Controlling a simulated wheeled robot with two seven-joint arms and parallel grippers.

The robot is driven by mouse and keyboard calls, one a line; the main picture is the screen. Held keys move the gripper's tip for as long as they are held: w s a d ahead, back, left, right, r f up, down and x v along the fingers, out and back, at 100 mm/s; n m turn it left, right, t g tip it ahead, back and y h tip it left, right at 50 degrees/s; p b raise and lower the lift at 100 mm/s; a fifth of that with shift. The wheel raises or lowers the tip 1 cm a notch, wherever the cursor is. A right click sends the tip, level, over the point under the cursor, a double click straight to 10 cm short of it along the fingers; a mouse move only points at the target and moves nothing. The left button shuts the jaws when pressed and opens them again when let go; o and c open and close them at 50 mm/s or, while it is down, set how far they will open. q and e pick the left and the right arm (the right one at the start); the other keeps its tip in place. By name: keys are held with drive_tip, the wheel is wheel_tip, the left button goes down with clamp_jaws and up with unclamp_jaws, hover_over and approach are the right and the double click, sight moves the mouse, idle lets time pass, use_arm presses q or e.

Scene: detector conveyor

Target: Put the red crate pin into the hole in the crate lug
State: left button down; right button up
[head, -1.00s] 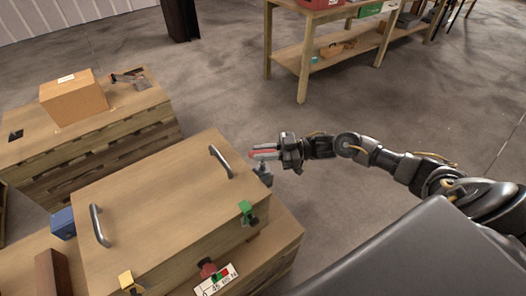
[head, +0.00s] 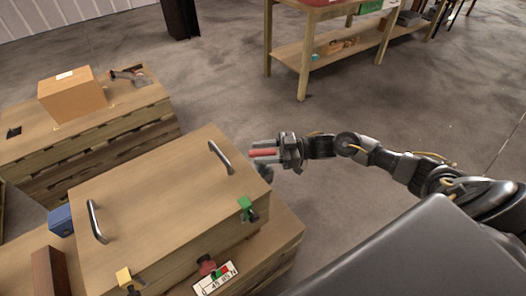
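A red bar, seemingly the red crate pin (head: 262,153), lies lengthwise between the grey fingers of my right gripper (head: 263,152). The gripper appears shut on it and points left, beyond the right corner of the crate lid. The wooden crate (head: 160,205) has a flat lid with two metal handles. A grey fitting (head: 264,172) shows partly just below the gripper. I cannot make out a hole in any fitting. My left gripper is not in view.
A white label (head: 215,279) with green and red marks sits below the red fitting. A blue block (head: 61,220) and a brown block (head: 48,272) lie left of the crate. A cardboard box (head: 72,96) stands on another pallet. A workbench (head: 305,62) is behind; open floor lies between.

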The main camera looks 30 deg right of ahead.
drive_tip(key=shift+d, duration=0.1)
drive_tip(key=shift+s+d+f, duration=0.1)
drive_tip(key=shift+d, duration=0.15)
use_arm(q)
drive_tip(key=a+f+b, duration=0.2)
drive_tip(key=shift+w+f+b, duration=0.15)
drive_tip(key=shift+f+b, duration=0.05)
drive_tip(key=shift+b, duration=0.1)
use_arm(e)
drive_tip(key=v, duration=1)
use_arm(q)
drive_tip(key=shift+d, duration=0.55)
